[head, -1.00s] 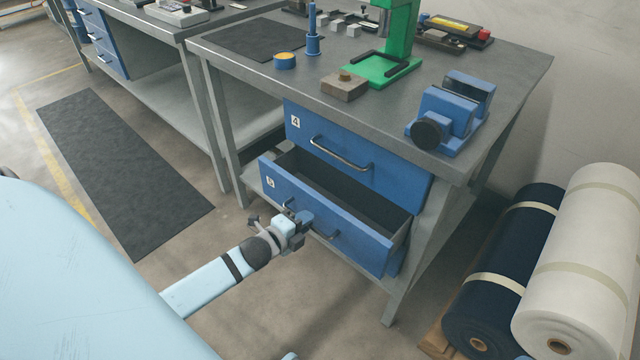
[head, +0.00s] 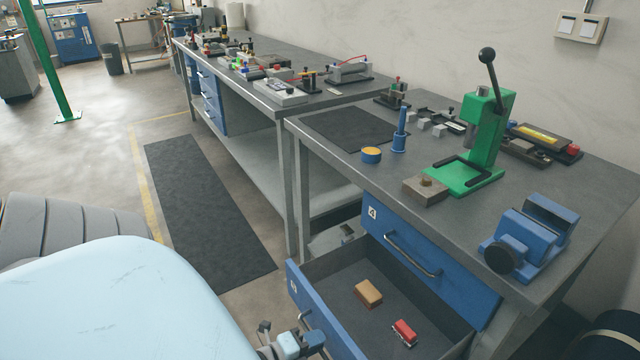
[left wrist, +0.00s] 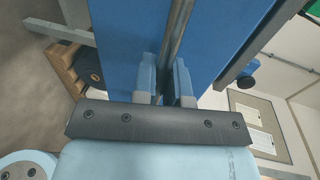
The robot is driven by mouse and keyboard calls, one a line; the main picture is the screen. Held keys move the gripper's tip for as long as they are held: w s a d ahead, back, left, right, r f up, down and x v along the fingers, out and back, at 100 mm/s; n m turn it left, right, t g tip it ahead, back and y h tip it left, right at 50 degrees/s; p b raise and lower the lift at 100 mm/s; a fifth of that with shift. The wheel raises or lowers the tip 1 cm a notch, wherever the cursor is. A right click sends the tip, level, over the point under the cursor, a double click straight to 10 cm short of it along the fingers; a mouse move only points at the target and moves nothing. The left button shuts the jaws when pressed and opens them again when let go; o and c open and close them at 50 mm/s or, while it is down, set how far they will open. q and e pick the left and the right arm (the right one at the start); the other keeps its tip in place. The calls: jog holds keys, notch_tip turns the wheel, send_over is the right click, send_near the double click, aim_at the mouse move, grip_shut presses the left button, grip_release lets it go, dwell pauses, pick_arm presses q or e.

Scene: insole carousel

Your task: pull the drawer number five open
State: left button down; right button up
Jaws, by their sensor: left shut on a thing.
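Drawer five (head: 340,342) is a blue-fronted drawer with a small white number label, the digit hard to read now. It stands well out below closed drawer four (head: 400,254), its grey inside showing. In it lie a tan block (head: 368,292) and a small red item (head: 404,332). My left gripper (head: 311,338) is at its front, low in the head view, shut on the metal handle (head: 303,317). In the left wrist view the handle (left wrist: 179,35) runs between the fingers (left wrist: 164,78), against the blue front. My right gripper is not in view.
The bench top (head: 330,172) above carries a green press (head: 487,135), a blue vise (head: 530,235) and small parts. A black mat (head: 205,210) lies on the floor at left. A dark roll (head: 612,335) stands at lower right.

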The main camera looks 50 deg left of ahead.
pick_arm(q)
jog(key=c, duration=1.2)
grip_release()
jog(key=p+v, duration=0.2)
jog(key=v, duration=1.1)
jog(key=shift+s+a, duration=0.15)
jog(key=shift+s, duration=0.25)
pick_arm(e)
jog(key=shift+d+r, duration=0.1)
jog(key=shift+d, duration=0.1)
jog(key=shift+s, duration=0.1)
